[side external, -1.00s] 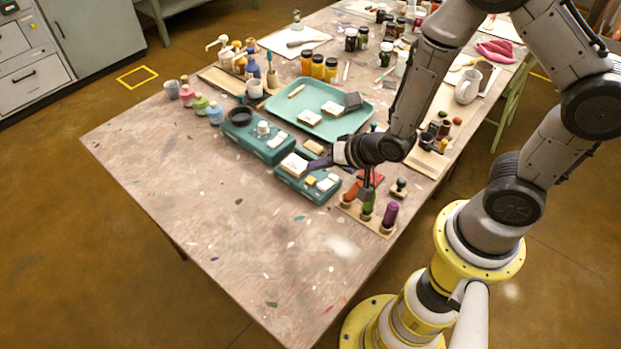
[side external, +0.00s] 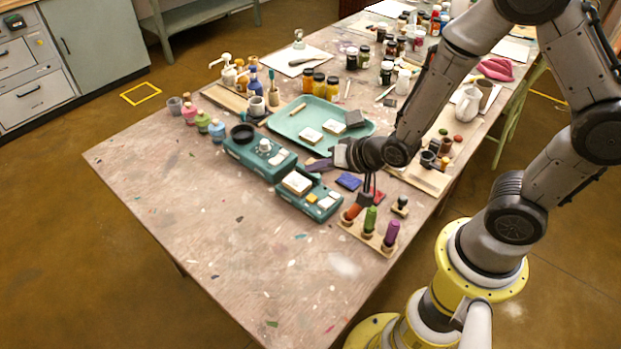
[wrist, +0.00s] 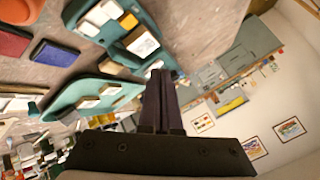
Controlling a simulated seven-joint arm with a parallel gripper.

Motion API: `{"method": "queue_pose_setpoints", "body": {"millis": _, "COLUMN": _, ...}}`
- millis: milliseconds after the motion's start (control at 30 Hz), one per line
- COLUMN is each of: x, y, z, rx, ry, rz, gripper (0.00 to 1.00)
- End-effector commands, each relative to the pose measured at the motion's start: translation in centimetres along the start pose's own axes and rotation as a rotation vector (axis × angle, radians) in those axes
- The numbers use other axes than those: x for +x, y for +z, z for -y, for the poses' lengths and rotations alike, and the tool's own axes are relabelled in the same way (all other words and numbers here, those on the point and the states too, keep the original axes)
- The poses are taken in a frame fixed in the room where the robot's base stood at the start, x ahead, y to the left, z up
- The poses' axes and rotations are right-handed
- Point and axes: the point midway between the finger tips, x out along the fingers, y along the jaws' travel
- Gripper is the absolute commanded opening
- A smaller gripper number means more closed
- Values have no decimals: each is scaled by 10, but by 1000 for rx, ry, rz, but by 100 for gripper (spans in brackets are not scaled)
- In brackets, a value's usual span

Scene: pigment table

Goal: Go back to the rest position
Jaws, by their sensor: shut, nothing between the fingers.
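My gripper (side external: 318,166) hangs above the table at the near edge of the green tray (side external: 283,124), its fingers pointing left. In the wrist view the dark fingers (wrist: 159,100) lie together, shut and empty. Below and left of it, two teal devices stand on the table: one with a black dish (side external: 260,151) and one with a pale block on top (side external: 308,193).
A wooden rack (side external: 368,236) with coloured cylinders stands near the table's right edge. Small bottles (side external: 202,121) and yellow jars (side external: 319,84) stand farther back. The table's front left is clear.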

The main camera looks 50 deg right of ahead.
Motion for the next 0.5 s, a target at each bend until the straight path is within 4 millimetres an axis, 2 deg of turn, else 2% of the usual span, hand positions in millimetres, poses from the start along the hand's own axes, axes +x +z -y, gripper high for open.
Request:
{"method": "queue_pose_setpoints", "body": {"millis": 67, "x": -11, "y": -27, "z": 21, "rx": 12, "ry": -52, "rz": -62, "gripper": 0}}
{"method": "queue_pose_setpoints", "body": {"millis": 167, "x": -38, "y": -65, "z": 49, "rx": 21, "ry": -112, "rz": -134, "gripper": 0}}
{"method": "queue_pose_setpoints", "body": {"millis": 200, "x": -54, "y": -80, "z": 60, "rx": 10, "ry": -127, "rz": -156, "gripper": 0}}
{"method": "queue_pose_setpoints", "body": {"millis": 300, "x": -99, "y": -107, "z": 76, "rx": -50, "ry": -133, "rz": -183, "gripper": 0}}
{"method": "queue_pose_setpoints", "body": {"millis": 400, "x": -141, "y": -118, "z": 80, "rx": -134, "ry": -109, "rz": -180, "gripper": 0}}
{"method": "queue_pose_setpoints", "body": {"millis": 500, "x": -181, "y": -117, "z": 74, "rx": -232, "ry": -67, "rz": -154, "gripper": 0}}
